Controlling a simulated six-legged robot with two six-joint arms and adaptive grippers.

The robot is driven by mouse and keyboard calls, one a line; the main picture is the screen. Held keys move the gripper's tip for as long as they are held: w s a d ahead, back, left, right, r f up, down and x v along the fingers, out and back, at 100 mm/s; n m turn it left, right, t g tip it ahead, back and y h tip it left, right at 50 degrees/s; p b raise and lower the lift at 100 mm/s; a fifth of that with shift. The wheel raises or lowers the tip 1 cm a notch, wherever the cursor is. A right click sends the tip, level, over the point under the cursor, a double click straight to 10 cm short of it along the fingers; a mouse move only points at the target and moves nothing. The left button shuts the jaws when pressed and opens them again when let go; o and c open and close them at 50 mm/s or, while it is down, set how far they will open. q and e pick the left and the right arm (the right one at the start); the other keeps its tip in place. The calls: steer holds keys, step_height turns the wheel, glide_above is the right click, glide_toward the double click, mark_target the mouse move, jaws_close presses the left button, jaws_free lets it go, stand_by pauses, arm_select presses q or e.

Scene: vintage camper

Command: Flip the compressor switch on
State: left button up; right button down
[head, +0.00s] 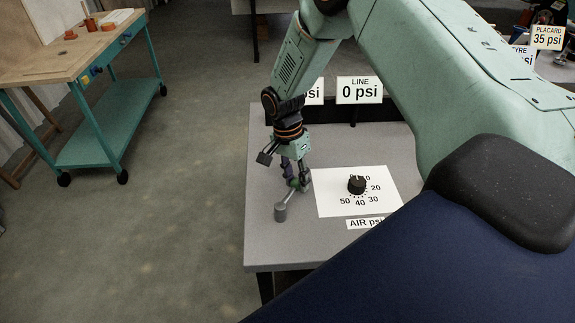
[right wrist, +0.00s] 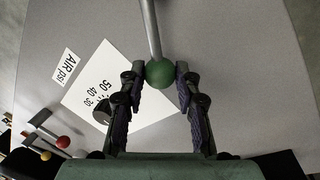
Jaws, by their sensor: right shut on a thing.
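A grey lever with a green ball knob stands on the grey table; its round base (head: 280,212) shows at the table's left side. In the right wrist view the green ball knob (right wrist: 160,73) sits between the two finger pads, with its grey rod (right wrist: 151,28) running up out of the picture. My right gripper (head: 299,180) is shut on this green knob and mostly covers it in the head view. No label naming the compressor switch is readable on the lever. My left gripper is not in view.
A white dial card (head: 330,203) with a black knob (head: 356,185) lies right of the lever. The LINE sign (head: 359,90) reads 0 psi. Red (right wrist: 63,141) and yellow (right wrist: 46,156) ball knobs show in the wrist view. A teal cart (head: 108,125) stands left; open floor lies between.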

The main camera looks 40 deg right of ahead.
steer(key=m+p, duration=0.1)
steer(key=s+m+p, duration=0.1)
steer(key=s+d+m+p, duration=0.1)
steer(key=p, duration=0.1)
steer(key=shift+s+r+y, duration=0.2)
steer(key=shift+r+y, duration=0.05)
steer(key=shift+y, duration=0.05)
steer(key=shift+s+f+m+p, duration=0.15)
steer(key=shift+s+m+p, duration=0.5)
steer(key=shift+m+p, duration=0.5)
steer(key=shift+s+f+p, duration=0.1)
steer(key=shift+s+p, duration=0.05)
steer(key=shift+p, duration=0.2)
steer(key=c, duration=1.4)
jaws_free()
steer(key=o, duration=0.4)
steer(key=shift+d+f+y, duration=0.1)
steer(key=shift+d+y, duration=0.05)
steer(key=shift+y, duration=0.15)
steer(key=shift+o, duration=0.2)
